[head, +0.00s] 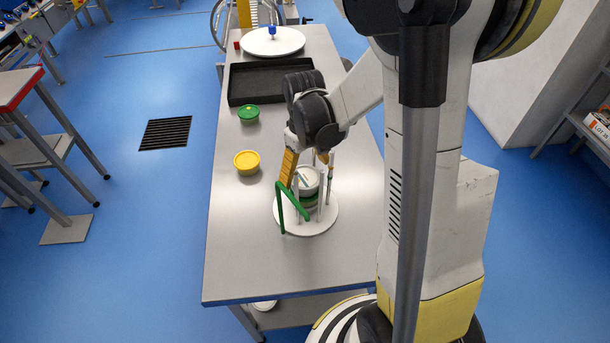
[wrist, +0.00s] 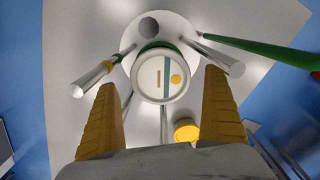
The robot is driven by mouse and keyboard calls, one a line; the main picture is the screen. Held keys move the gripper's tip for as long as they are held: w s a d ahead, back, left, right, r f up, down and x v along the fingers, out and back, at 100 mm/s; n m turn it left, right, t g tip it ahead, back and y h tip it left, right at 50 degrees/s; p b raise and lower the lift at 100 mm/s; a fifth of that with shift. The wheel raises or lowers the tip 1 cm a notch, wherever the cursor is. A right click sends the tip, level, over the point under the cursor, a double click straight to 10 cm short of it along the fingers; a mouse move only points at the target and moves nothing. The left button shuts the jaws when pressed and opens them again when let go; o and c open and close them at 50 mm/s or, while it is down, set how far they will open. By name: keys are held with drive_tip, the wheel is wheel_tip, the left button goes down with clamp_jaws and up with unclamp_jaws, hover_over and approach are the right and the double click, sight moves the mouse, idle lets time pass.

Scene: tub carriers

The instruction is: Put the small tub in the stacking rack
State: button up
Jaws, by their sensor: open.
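The stacking rack (head: 318,226) has a round white base with upright posts, and a green bar slants at its front left. A white-lidded tub (head: 307,181) stands inside the posts, above something green (head: 309,200). In the wrist view its lid (wrist: 152,76) shows a teal stripe and a yellow dot. My gripper (head: 307,165) is over the rack with its yellow fingers apart. In the wrist view the open fingertips (wrist: 160,80) lie to either side of the lid, with no visible contact. The fingers and posts partly hide the tub in the head view.
A yellow tub (head: 246,163) and a green tub (head: 248,114) stand on the table (head: 232,235) left of the rack. Behind them are a black tray (head: 238,84) and a white round plate (head: 290,44) with a blue knob. The table's near-left area is clear.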

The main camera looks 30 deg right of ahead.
sight(305, 177)
wheel_tip(305, 177, up, 10)
drive_tip(key=f+p, duration=0.1)
drive_tip(key=p, duration=0.1)
drive_tip(key=s+a+r+m+t, duration=0.2)
drive_tip(key=s+a+r+t, duration=0.5)
drive_tip(key=s+a+r, duration=0.2)
drive_tip(key=shift+s+a+r, duration=0.25)
drive_tip(key=shift+s+r, duration=0.25)
drive_tip(key=shift+s, duration=0.7)
